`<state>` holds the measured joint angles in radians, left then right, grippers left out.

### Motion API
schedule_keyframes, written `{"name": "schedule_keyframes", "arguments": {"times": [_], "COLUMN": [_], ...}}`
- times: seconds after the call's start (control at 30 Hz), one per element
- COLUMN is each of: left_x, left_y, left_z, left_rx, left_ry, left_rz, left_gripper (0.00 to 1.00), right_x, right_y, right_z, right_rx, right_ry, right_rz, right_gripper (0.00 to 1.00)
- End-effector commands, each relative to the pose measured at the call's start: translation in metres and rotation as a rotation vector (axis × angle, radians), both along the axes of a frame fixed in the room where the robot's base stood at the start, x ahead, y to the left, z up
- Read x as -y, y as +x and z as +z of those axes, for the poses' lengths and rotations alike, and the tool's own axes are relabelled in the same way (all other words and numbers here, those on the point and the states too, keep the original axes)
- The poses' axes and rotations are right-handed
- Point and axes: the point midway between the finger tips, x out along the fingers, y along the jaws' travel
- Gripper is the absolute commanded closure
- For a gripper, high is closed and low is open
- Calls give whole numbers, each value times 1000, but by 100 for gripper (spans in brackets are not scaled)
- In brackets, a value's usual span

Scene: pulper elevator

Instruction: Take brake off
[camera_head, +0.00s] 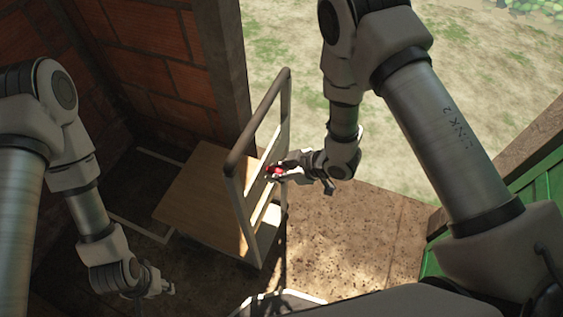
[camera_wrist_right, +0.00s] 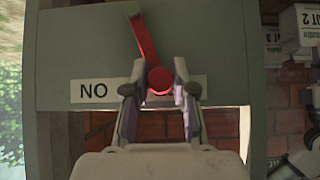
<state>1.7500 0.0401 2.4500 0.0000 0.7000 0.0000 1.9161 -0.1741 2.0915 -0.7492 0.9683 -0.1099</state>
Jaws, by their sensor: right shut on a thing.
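A trolley with a wooden deck (camera_head: 200,195) and an upright handle frame (camera_head: 262,118) stands at the centre in the head view. A red brake lever (camera_wrist_right: 146,40) is on the frame's grey panel (camera_wrist_right: 210,50), and its round red end shows between my right fingers. My right gripper (camera_head: 281,172) (camera_wrist_right: 160,88) is shut on the lever, with a finger on each side. A white label (camera_wrist_right: 95,90) beside it reads "NO" in the wrist picture; the fingers hide part of the label. My left gripper (camera_head: 161,286) is low on the left, away from the trolley; its jaw opening is unclear.
A brick wall (camera_head: 140,45) and a post (camera_head: 224,70) stand behind the trolley. Brown floor (camera_head: 355,225) is clear right of the trolley. A green wooden structure (camera_head: 540,190) is at the right edge.

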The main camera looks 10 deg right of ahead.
Motion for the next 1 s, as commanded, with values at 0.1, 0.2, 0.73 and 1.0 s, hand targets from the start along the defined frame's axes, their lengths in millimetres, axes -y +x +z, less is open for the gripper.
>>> {"name": "schedule_keyframes", "arguments": {"times": [0.1, 0.2, 0.73, 1.0], "left_x": [0, 0, 0, 0], "left_y": [0, 0, 0, 0], "left_z": [0, 0, -5, -5], "left_rx": [0, 0, 0, 0], "left_ry": [0, 0, 0, 0], "left_rz": [0, 0, 0, 0], "left_gripper": [60, 60, 60, 60], "right_x": [0, 0, -14, -14], "right_y": [0, 0, -22, -21], "right_z": [0, 0, -15, -14], "right_rx": [1, 1, -2, -2], "right_ry": [1, 1, -1, 0], "right_rz": [-1, -1, 0, 0], "right_gripper": [81, 81, 81, 46]}}
